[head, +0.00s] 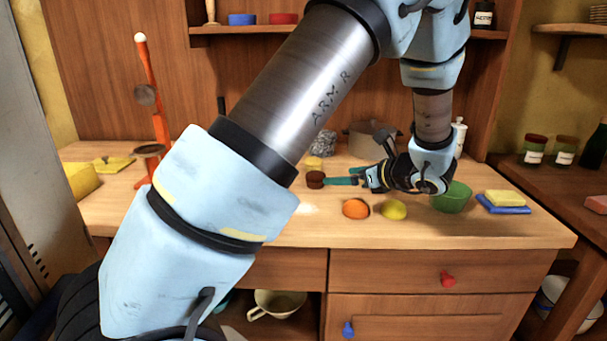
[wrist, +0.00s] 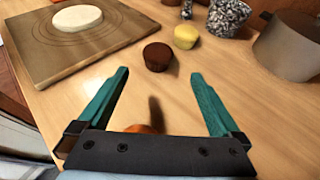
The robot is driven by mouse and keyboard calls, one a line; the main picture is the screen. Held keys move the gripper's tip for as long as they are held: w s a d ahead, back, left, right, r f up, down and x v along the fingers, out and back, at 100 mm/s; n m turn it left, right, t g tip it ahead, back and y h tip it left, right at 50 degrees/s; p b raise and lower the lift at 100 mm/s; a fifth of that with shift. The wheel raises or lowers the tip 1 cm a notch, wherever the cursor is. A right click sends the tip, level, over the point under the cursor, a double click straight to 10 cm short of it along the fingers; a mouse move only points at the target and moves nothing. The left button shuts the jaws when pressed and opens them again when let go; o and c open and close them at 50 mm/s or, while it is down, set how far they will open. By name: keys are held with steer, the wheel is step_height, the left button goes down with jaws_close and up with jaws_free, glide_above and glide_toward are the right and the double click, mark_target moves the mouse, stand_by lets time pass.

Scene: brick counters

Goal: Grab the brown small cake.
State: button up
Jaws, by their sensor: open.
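The brown small cake (wrist: 157,57) stands upright on the wooden counter in the wrist view, just beyond and between my open fingertips. In the head view the brown cake (head: 315,179) is left of my gripper (head: 343,180), close to the fingertips. My gripper (wrist: 159,77) has teal fingers spread apart with nothing between the tips. A small yellow cake (wrist: 186,37) stands just behind and right of the brown one; it also shows in the head view (head: 314,163).
A grey pot (wrist: 290,45) and a speckled container (wrist: 228,17) stand behind on the right. A wooden board with a white disc (wrist: 77,18) lies on the left. An orange (head: 356,208), a lemon (head: 394,210) and a green bowl (head: 452,197) are near the front.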

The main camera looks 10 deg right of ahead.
mark_target(322, 176)
steer(key=x, duration=0.3)
steer(key=p+x, duration=0.1)
steer(key=x, duration=0.3)
steer(key=shift+a+r+p, duration=0.15)
steer(key=shift+r+p, duration=0.05)
steer(key=shift+p, duration=0.1)
steer(key=p+x, duration=0.1)
steer(key=x, duration=0.3)
steer(key=shift+w+a+f, duration=0.1)
steer(key=shift+a+f, duration=0.05)
steer(key=c, duration=1.4)
